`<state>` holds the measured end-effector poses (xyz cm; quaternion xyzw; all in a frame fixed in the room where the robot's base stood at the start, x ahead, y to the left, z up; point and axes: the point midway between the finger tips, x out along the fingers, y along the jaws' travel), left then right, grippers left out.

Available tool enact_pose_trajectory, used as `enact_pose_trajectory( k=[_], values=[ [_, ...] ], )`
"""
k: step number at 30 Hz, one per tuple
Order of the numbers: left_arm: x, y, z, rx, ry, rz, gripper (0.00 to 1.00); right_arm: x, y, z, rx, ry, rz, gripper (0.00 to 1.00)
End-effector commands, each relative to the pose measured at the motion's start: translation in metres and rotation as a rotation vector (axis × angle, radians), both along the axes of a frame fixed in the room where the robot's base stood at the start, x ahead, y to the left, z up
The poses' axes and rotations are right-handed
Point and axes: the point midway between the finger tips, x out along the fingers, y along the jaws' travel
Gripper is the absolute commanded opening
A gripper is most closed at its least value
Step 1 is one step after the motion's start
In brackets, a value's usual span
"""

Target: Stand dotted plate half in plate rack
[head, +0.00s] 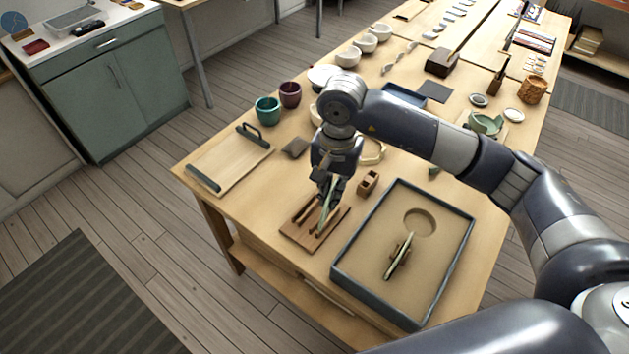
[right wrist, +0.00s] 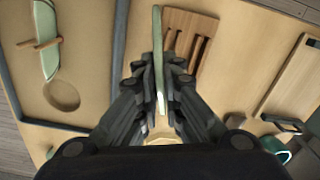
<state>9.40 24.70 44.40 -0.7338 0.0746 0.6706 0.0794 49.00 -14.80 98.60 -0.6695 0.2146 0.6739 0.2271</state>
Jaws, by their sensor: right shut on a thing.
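My right gripper (head: 328,190) is shut on a pale green plate half (right wrist: 158,60). In the right wrist view the plate half shows nearly edge-on between the fingers, so I cannot make out dots on it. In the head view the plate half (head: 326,207) hangs upright over the wooden plate rack (head: 298,238). The rack (right wrist: 177,22) has dark slots and shows just right of the plate half in the right wrist view. I cannot tell whether the plate half touches the rack. My left gripper is not in view.
A sand tray (head: 345,262) right of the rack holds another green piece (head: 399,257) with a wooden clip. A small wooden block (head: 368,181) stands between. A handled board (head: 230,165) lies left, with teal (head: 267,110) and purple (head: 290,94) cups behind.

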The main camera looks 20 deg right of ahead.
Motion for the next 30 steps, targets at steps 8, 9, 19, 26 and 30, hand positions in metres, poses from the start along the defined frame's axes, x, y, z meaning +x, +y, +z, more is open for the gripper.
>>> enact_pose_trajectory(
  k=[8,9,19,26,30],
  values=[
    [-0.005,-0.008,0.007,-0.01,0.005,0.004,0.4,0.033,0.007,-0.029,-0.028,0.008,-0.261,0.0],
    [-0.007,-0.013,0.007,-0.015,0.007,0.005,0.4,0.034,0.007,-0.031,-0.028,0.007,-0.271,0.0],
    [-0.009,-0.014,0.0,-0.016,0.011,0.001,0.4,0.034,0.007,-0.045,-0.028,0.006,-0.275,0.0],
    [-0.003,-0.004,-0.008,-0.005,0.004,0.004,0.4,0.034,0.007,-0.063,-0.028,0.007,-0.274,0.0],
    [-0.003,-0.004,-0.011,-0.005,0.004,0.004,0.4,0.034,0.006,-0.072,-0.029,0.006,-0.274,0.0]
  ],
)
